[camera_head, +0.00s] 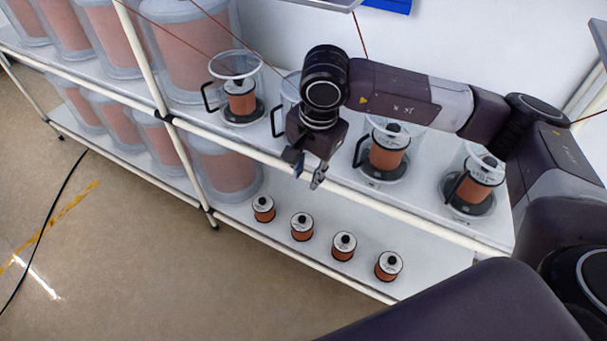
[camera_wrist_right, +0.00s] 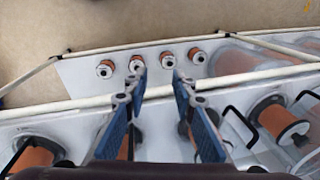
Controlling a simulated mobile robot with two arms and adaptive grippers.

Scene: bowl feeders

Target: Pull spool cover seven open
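Several small clear spool covers with black handles stand in a row on the upper shelf, each around a copper-coloured spool. The leftmost cover (camera_head: 235,66) and the rightmost cover (camera_head: 486,158) show plainly in the head view. Another cover (camera_head: 380,132) stands just right of my right gripper (camera_head: 306,180), and one more is partly hidden behind my right wrist. I cannot read which is number seven. My right gripper is open and empty, pointing down near the shelf's front edge; its spread fingers also show in the right wrist view (camera_wrist_right: 158,76). My left gripper is not in view.
Several small spools (camera_head: 302,227) stand uncovered on the lower shelf. Large clear drums (camera_head: 190,45) with copper-coloured coils fill the left of both shelves. A white rail (camera_head: 360,190) runs along the upper shelf's front. The floor (camera_head: 110,250) in front is mostly clear, with a black cable.

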